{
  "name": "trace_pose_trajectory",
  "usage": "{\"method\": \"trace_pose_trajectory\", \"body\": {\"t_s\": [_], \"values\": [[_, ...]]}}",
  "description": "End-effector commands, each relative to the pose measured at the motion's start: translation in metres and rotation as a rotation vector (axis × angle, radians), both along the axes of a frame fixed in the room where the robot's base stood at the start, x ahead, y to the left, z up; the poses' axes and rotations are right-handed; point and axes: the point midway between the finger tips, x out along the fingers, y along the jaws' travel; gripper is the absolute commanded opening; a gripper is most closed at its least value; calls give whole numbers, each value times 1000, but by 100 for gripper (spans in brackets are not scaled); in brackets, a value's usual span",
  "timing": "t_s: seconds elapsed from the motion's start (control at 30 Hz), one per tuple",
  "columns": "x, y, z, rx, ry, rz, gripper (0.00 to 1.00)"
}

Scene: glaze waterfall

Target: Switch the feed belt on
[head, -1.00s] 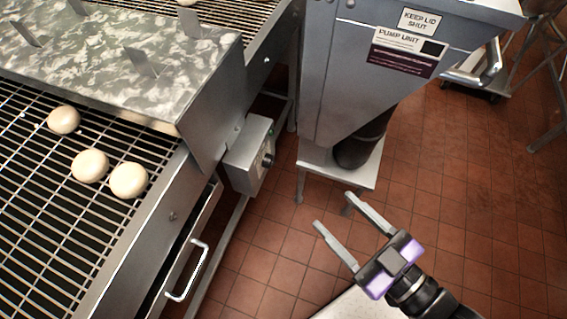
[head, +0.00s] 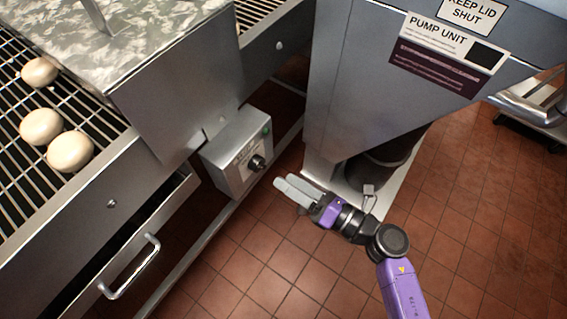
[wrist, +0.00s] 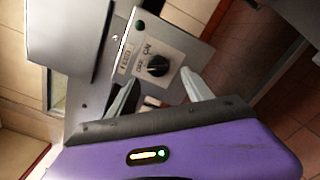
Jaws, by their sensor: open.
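The feed belt's switch box (head: 228,150) is a grey metal box on the side of the conveyor frame. A black rotary knob (head: 257,163) sits on its front plate. In the wrist view the knob (wrist: 158,66) is near the middle, beside ON and OFF markings; I cannot tell clearly which one it points to. A small dark green lamp (wrist: 141,25) on the box looks unlit. My gripper (head: 284,184) is open and empty, facing the box just right of and below the knob, apart from it. In the wrist view the knob appears between the fingertips.
A drawer with a handle (head: 130,268) stands out below the belt. The pump unit (head: 365,90) rises close behind my gripper. Tiled floor lies clear at lower right.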

Motion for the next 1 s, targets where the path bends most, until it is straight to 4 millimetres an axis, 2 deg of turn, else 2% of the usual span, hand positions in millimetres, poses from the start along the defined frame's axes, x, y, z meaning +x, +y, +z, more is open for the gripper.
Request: {"method": "trace_pose_trajectory", "body": {"t_s": [0.17, 0.6, 1.0], "values": [[2, 9, 3, -28, -42, 17, 59], [40, 57, 3, -25, -39, 16, 59], [46, 64, 3, -24, -38, 13, 59]]}}
